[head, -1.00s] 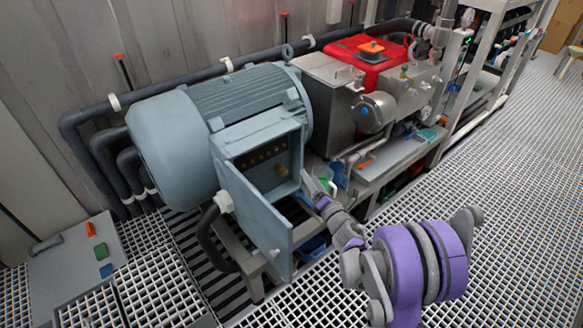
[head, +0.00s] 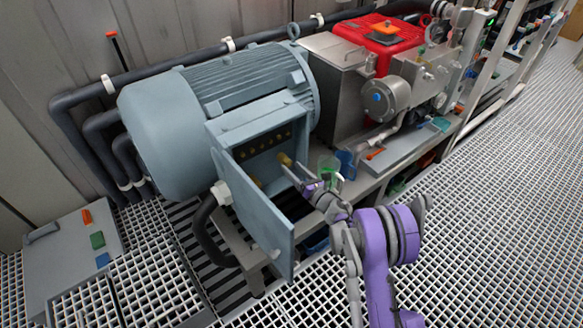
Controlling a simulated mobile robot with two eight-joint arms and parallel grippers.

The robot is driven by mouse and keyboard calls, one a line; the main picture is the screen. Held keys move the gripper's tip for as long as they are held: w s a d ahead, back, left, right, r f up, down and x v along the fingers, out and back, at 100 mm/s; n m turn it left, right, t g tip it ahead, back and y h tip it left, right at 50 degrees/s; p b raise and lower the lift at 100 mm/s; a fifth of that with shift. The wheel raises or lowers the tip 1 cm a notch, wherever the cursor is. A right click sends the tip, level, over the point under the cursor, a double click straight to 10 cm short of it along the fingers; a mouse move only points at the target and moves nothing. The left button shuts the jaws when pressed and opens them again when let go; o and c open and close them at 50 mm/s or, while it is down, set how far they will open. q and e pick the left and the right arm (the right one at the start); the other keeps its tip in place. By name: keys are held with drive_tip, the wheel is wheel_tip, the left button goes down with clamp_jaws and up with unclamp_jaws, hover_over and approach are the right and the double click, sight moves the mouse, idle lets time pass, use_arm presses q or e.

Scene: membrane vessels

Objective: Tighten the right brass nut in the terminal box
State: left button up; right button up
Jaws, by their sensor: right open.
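The terminal box (head: 213,140) is a grey-blue housing on the side of the big motor, with its door (head: 262,222) hanging open toward me. Inside are a row of small brass terminals (head: 262,148) and two larger brass pieces. The right brass nut (head: 285,159) looks like the one near the box's right side; the other brass piece (head: 257,182) sits lower left, partly behind the door. My right gripper (head: 290,170) is open at the box's right edge, its fingertips close to the right nut. I cannot tell whether they touch it. My left gripper is out of view.
The motor (head: 160,125) stands behind the box. A green cup (head: 328,168) and a blue container (head: 347,163) stand just right of my gripper. A black cable (head: 204,225) loops below the door. Open grating floor lies at the right.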

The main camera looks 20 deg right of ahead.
drive_tip(key=shift+x, duration=0.85)
clamp_jaws()
